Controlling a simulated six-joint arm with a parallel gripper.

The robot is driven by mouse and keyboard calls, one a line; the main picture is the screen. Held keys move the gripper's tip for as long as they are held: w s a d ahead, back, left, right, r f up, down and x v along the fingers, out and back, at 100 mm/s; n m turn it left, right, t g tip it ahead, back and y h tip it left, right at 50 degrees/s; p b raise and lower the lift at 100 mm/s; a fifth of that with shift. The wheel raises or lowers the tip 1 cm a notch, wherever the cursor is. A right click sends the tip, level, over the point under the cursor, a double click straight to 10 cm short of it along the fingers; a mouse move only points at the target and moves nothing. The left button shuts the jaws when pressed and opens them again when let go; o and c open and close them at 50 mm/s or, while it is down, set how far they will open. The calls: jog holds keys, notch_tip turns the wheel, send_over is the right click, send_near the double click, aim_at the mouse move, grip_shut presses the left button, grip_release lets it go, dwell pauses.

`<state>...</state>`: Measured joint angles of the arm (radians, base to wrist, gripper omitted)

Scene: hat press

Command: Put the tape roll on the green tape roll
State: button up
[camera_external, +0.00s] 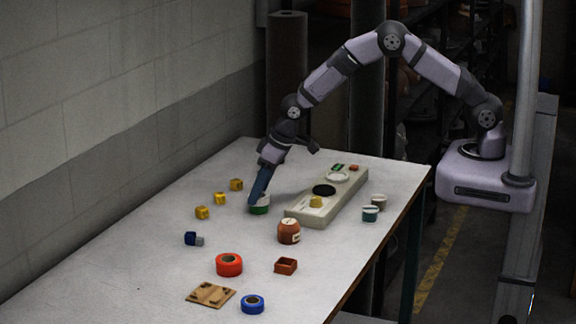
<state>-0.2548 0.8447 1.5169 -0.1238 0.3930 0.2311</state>
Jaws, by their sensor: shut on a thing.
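The green tape roll (259,210) is on the table near its left far part, just below my gripper (254,201). A small pale roll (266,200) shows directly above the green one, partly hidden by the fingers. My gripper points down with its blue fingers shut on this pale roll. The view is too small to tell whether the pale roll rests fully on the green one. An orange-red tape roll (229,264) and a blue tape roll (252,304) lie apart on the near part of the table.
A long beige press panel (310,215) with a black disc and a yellow block stands right of my gripper. Several yellow blocks (220,198) lie to the left. A brown jar (289,231), small tubs (370,213), an open red box (286,266) and a wooden board (210,295) stand around.

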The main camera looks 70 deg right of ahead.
jog(key=shift+f, duration=0.1)
jog(key=shift+f, duration=0.15)
jog(key=o, duration=1)
jog(key=shift+o, duration=0.2)
jog(key=shift+r, duration=0.3)
jog(key=b+v, duration=0.3)
jog(key=v, duration=0.9)
